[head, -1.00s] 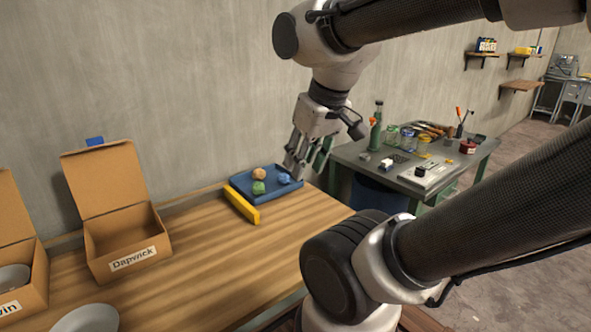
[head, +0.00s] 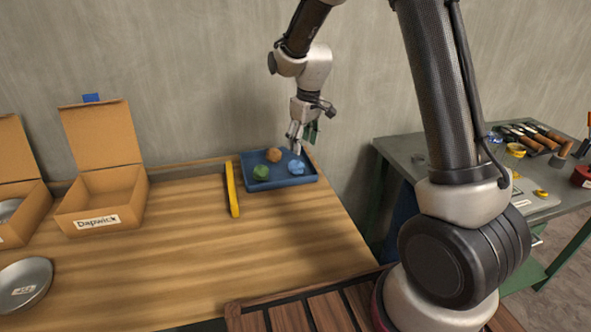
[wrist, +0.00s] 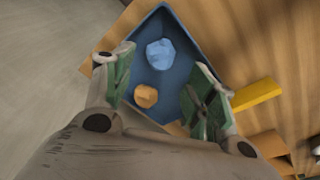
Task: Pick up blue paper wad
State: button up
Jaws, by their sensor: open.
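The blue paper wad (head: 296,167) lies in the right part of a shallow blue tray (head: 262,186) on the wooden table. It also shows in the wrist view (wrist: 160,54), toward the far corner of the tray, ahead of and between my fingers. My gripper (head: 297,150) is open and empty above the tray, close over the blue wad in the head view. In the wrist view its green-padded fingers (wrist: 165,92) stand wide apart. An orange wad (head: 273,155) and a green wad (head: 261,172) share the tray. The green one is not visible in the wrist view.
A yellow bar (head: 232,190) lies just left of the tray. An open cardboard box labelled Dapwick (head: 97,222) and a metal bowl (head: 26,284) stand further left. The wall is close behind the tray. The middle of the table is clear.

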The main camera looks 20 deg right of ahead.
aim_at(296, 163)
jog(key=f, duration=0.3)
jog(key=w+a+f, duration=0.1)
jog(key=f, duration=0.3)
jog(key=w+f, duration=0.1)
jog(key=f, duration=0.2)
jog(key=shift+a+f, duration=0.15)
jog(key=shift+a, duration=0.05)
jog(key=shift+s, duration=0.1)
jog(key=c, duration=0.5)
